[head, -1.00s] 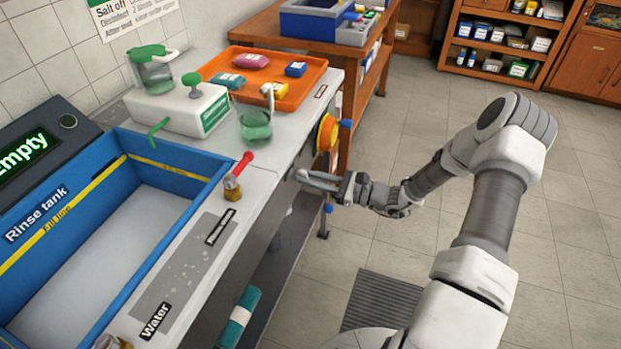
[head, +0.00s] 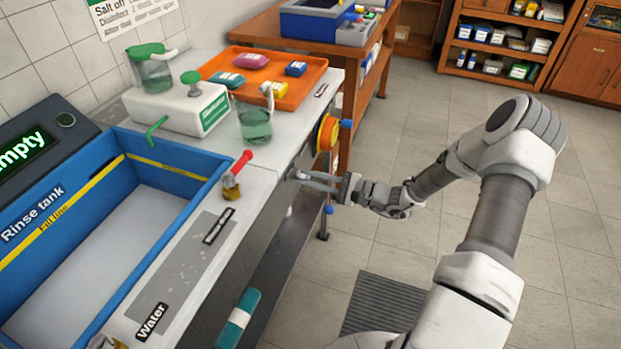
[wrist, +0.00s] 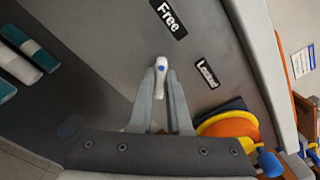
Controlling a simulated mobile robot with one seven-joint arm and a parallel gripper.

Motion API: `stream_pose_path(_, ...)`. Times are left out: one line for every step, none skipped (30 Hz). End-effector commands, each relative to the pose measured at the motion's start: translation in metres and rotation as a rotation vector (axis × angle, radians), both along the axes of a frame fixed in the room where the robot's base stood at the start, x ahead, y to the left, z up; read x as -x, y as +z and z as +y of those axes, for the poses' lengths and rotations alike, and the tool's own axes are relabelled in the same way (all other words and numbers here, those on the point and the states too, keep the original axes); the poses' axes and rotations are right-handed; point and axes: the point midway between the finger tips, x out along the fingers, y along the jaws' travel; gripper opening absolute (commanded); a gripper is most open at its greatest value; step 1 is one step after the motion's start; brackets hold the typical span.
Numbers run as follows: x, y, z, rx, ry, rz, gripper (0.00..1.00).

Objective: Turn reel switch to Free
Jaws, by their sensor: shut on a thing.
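The reel switch (wrist: 160,67) is a small white lever with a blue dot, on the bench's grey front panel. In the wrist view its tip lies between a label reading "Free" (wrist: 168,15) and a second label (wrist: 206,73), seemingly "Locked". It points nearer to the "Free" side. My gripper (wrist: 160,80) is shut on the lever, one finger on each side. In the head view my gripper (head: 302,178) reaches the bench front from the right, and the switch is too small to make out there.
A yellow and orange reel with blue handles (head: 328,132) sits on the bench front just beyond my gripper. The blue rinse tank (head: 190,165), a red-handled valve (head: 237,172) and an orange tray (head: 318,80) are on top. The floor to the right is clear.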

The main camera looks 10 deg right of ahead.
Motion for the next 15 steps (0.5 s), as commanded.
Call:
stream_pose_path(0.0005, -0.001, -0.001, 0.004, -0.001, -0.001, 0.0)
stream_pose_path(0.0005, -0.001, -0.001, 0.005, -0.001, -0.002, 0.0)
stream_pose_path(0.0005, -0.001, -0.001, 0.005, -0.001, -0.001, 0.0)
stream_pose_path(0.0005, -0.001, -0.001, 0.005, -0.001, -0.001, 0.0)
stream_pose_path(0.0004, -0.0011, -0.001, 0.005, -0.001, -0.001, 0.0)
stream_pose_path(0.0004, -0.0011, -0.001, 0.005, -0.001, -0.001, 0.0)
stream_pose_path(0.0004, -0.0011, -0.001, 0.005, -0.001, -0.001, 0.0)
stream_pose_path(0.0004, -0.0011, -0.001, 0.005, -0.001, -0.001, 0.0)
stream_pose_path(0.0004, -0.0011, -0.001, 0.005, -0.001, -0.001, 0.0)
stream_pose_path(0.0005, -0.0011, -0.0011, 0.005, -0.001, -0.001, 0.0)
stream_pose_path(0.0004, -0.0011, -0.001, 0.005, -0.001, -0.001, 0.2)
stream_pose_path(0.0004, -0.0011, -0.001, 0.005, -0.001, -0.001, 0.27)
stream_pose_path(0.0004, -0.001, -0.0011, 0.005, -0.001, -0.002, 0.32)
stream_pose_path(0.0004, -0.0009, -0.001, 0.004, -0.001, -0.001, 0.38)
stream_pose_path(0.0003, -0.0008, -0.0008, 0.003, -0.001, -0.001, 0.45)
